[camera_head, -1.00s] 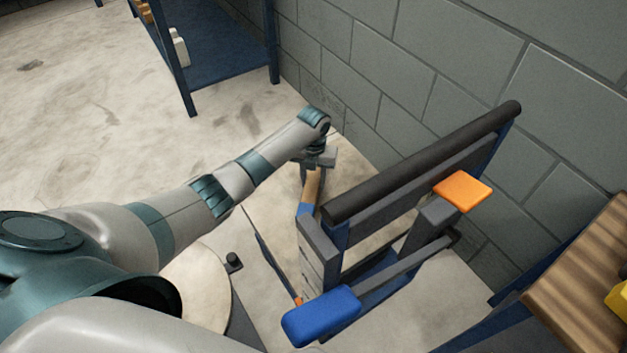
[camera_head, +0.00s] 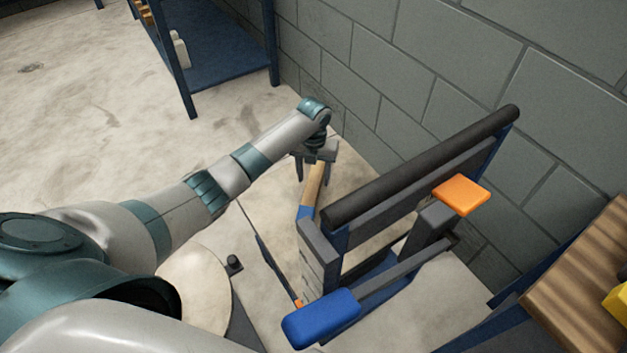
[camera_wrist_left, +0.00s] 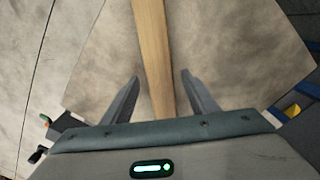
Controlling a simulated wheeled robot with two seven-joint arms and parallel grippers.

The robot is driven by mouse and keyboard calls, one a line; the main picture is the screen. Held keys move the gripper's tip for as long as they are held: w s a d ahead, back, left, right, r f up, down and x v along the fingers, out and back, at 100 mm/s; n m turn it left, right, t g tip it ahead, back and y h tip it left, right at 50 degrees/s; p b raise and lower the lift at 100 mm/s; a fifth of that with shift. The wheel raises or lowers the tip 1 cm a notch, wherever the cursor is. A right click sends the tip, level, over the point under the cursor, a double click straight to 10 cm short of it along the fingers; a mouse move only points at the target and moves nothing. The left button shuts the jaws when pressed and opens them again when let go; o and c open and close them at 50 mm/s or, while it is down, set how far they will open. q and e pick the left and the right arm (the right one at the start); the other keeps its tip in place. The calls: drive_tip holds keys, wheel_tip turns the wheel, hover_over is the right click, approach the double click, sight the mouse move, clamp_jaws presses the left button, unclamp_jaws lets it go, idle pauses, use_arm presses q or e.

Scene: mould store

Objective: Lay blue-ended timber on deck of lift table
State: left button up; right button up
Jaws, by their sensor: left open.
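The timber (camera_head: 314,184) is a narrow light-wood bar with a blue section at its near end, beside the black-topped frame (camera_head: 420,165). My left gripper (camera_head: 314,172) is at the timber's far end, fingers apart. In the left wrist view the timber (camera_wrist_left: 153,60) runs between the open fingers of my left gripper (camera_wrist_left: 158,85), with gaps on both sides. A pale flat panel (camera_head: 262,205) with straight edges lies below the timber; I cannot tell for sure whether this is the lift table's deck or whether the timber touches it. My right gripper is not in view.
The frame carries a blue pad (camera_head: 320,317) and an orange pad (camera_head: 462,194). A block wall (camera_head: 420,60) stands close behind. A blue shelf rack (camera_head: 225,60) is at the back; a wooden top (camera_head: 585,285) is at the right. Floor at the left is clear.

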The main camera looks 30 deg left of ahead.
sight(313, 182)
use_arm(q)
wheel_tip(313, 182, up, 8)
drive_tip(key=shift+r+p, duration=0.15)
drive_tip(key=shift+p, duration=0.25)
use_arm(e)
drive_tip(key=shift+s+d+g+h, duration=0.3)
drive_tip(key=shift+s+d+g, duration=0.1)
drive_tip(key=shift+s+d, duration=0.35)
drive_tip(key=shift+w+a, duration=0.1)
use_arm(q)
drive_tip(key=shift+s, duration=0.1)
